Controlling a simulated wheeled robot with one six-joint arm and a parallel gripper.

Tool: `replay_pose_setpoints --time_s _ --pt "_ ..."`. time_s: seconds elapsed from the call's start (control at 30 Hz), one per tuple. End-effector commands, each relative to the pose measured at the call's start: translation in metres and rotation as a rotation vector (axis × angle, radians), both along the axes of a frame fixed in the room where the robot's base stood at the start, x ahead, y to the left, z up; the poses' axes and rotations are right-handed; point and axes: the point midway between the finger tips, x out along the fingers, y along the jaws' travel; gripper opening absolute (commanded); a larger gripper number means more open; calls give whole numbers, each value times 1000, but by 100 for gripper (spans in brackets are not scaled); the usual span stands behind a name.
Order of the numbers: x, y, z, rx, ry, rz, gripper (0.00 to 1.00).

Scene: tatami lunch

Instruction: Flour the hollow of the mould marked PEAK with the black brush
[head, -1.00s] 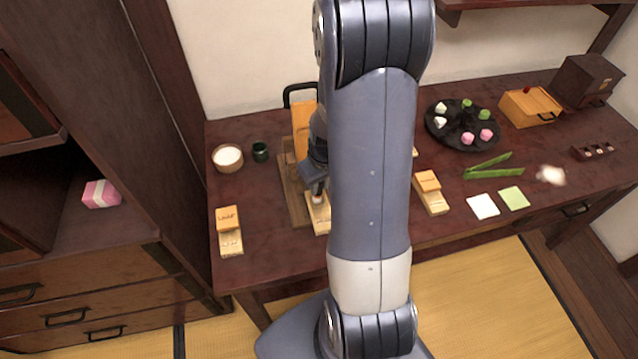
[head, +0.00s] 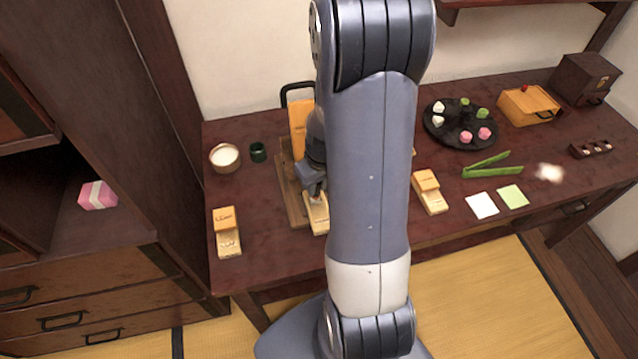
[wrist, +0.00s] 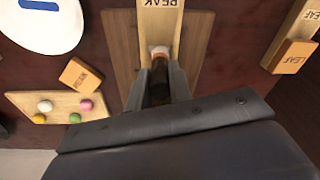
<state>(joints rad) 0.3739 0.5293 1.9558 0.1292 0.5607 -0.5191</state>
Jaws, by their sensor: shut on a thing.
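The mould marked PEAK (wrist: 145,28) shows at the top of the wrist view, its label upside down. It also shows in the head view as a pale wooden block (head: 320,226) just below my gripper (head: 314,186). In the wrist view my gripper (wrist: 158,84) is shut on the dark handle of the black brush (wrist: 159,86). The brush has a reddish-brown band and pale bristles, which lie over the mould. I cannot tell whether the bristles touch the hollow, which is partly hidden by the brush.
The LEAF block (wrist: 292,57) is at the right of the wrist view. A dark platter of sweets (head: 440,128) and green tongs (head: 485,168) lie right. My arm hides the table's middle.

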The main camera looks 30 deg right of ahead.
Motion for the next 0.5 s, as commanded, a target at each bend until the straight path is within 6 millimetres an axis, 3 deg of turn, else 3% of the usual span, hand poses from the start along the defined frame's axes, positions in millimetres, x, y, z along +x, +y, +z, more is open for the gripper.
replay_pose_setpoints --time_s 0.5 --pt "2 -3 0 1 2 -1 0"
